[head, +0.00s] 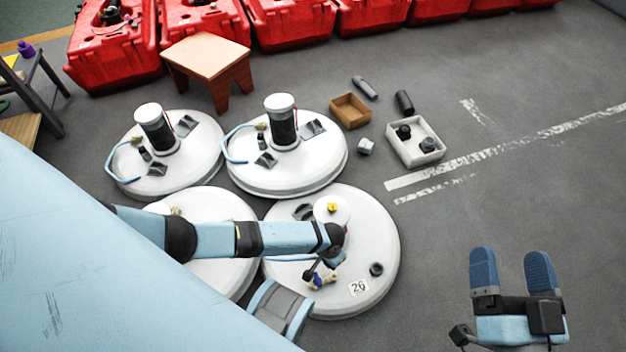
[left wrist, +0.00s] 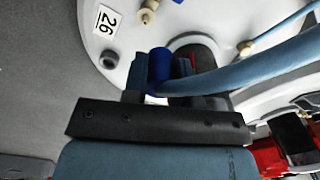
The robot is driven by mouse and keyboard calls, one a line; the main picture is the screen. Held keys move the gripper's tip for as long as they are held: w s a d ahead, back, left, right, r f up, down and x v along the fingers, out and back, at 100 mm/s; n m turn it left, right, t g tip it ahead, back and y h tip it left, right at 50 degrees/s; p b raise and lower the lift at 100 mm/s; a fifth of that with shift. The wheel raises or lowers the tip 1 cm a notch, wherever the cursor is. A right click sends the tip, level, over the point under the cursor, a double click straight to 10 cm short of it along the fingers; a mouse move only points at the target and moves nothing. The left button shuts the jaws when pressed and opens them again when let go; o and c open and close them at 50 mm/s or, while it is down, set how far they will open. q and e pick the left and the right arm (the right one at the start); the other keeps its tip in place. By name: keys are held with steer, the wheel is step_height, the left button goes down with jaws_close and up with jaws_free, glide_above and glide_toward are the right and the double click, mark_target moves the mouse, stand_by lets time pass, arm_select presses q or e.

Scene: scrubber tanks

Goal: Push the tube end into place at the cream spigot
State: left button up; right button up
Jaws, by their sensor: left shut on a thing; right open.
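The white round lid (head: 380,235) marked 26 lies under my left arm. In the left wrist view, my left gripper (left wrist: 172,72) is shut on a light blue tube (left wrist: 260,75), which runs off to the right. Its end is mostly hidden by the fingers. A cream spigot (left wrist: 147,12) stands on the lid beyond the fingertips, near the number label (left wrist: 107,19). A second cream fitting (left wrist: 245,48) is to the right, with a thinner-looking blue tube (left wrist: 287,24) near it. I see no contact between the held tube and a spigot. My right gripper (head: 513,275) is open and empty over the floor.
A white cylinder with a yellow top piece (head: 332,207) and a black knob (head: 376,269) stand on the lid. Other white lids (head: 290,170) lie behind. The right-hand floor is clear.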

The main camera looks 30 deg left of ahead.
arm_select(q)
steer(key=d, duration=0.1)
steer(key=w+d, duration=0.1)
steer(key=shift+d+f, duration=0.1)
steer(key=shift+d, duration=0.2)
stand_by(0.3)
